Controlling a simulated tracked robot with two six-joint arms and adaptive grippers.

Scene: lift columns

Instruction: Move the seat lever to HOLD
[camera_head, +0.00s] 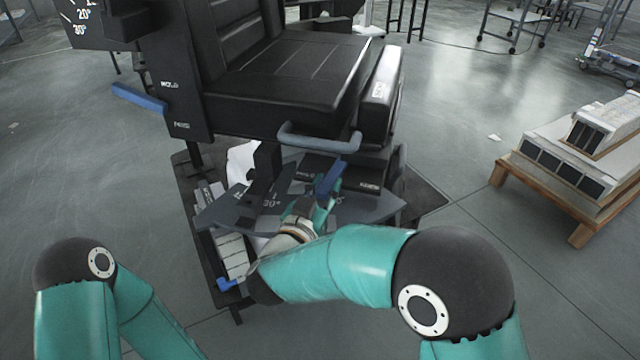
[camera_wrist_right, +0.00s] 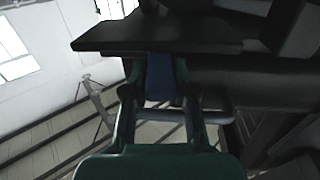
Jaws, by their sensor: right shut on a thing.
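My right gripper (camera_head: 322,196) reaches under the front of a black seat (camera_head: 290,70). It is shut on an upright blue handle (camera_head: 331,176), which stands over a dark plate with angle marks. In the right wrist view the blue handle (camera_wrist_right: 160,78) shows between the two fingers (camera_wrist_right: 160,100), below a dark flat edge. Another blue lever (camera_head: 139,97) sticks out to the left from the black side panel (camera_head: 185,110), beside a small label that seems to read HOLD; a second label lies lower. My left gripper is out of view; only its arm shows.
A grey bar handle (camera_head: 318,142) runs along the seat's front edge, just above my right gripper. A blue pedal-like part (camera_head: 228,284) sits low on the dark base. A wooden pallet with boxes (camera_head: 580,160) stands at the right. The floor between is clear.

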